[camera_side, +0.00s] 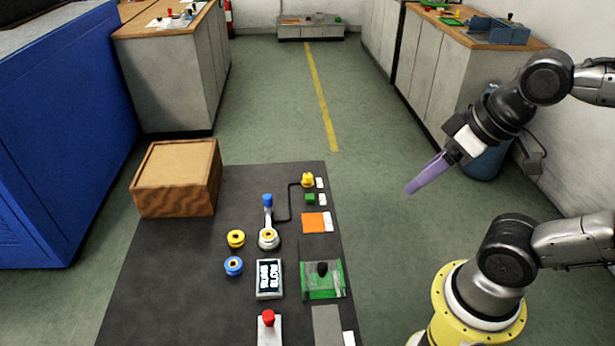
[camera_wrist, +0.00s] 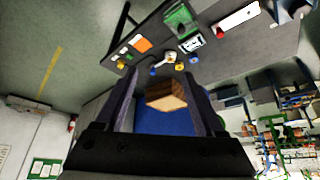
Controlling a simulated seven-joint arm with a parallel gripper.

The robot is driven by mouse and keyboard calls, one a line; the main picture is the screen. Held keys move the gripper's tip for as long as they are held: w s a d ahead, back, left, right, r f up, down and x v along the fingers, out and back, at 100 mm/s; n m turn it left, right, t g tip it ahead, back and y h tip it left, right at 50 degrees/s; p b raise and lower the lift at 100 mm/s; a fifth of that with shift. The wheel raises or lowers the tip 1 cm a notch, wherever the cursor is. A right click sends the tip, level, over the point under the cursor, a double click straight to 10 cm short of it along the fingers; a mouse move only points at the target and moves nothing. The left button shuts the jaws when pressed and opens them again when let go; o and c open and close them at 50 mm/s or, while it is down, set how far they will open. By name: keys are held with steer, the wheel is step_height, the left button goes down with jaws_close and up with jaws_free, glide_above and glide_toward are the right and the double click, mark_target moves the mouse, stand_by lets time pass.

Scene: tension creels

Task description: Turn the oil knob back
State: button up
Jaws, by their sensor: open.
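No readable label marks the oil knob. A yellow knob (camera_side: 308,180) stands at the far right of the dark work table, with a thin black line running from it toward a blue-topped post (camera_side: 267,201). A black knob (camera_side: 322,268) sits on a green unit (camera_side: 333,293) nearer the front. My gripper (camera_side: 412,190) is in the air to the right of the table, clear of both knobs. Its purple fingers overlap in the side view. In the wrist view my gripper (camera_wrist: 162,78) has its fingers apart with nothing held between them.
A wooden box (camera_side: 172,180) stands at the table's far left. Yellow (camera_side: 236,238) and blue (camera_side: 233,266) spools, a display (camera_side: 269,279), an orange pad (camera_side: 314,222) and a red button (camera_side: 268,317) are on the table. A blue cabinet (camera_side: 60,150) stands left.

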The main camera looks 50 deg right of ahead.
steer(key=w+d+r+m+t+h, duration=0.1)
steer(key=w+d+r+m+h, duration=0.15)
steer(key=w+r+m, duration=0.65)
steer(key=m+g+h, duration=0.2)
steer(key=m+g, duration=0.3)
steer(key=m, duration=0.1)
glide_above(308, 175)
steer(key=s+a, duration=0.1)
steer(key=a, duration=0.5)
step_height(308, 175, down, 30)
steer(key=shift+g, duration=0.3)
steer(key=x, duration=1.4)
steer(key=shift+s+f, duration=0.15)
steer(key=shift+f, duration=0.05)
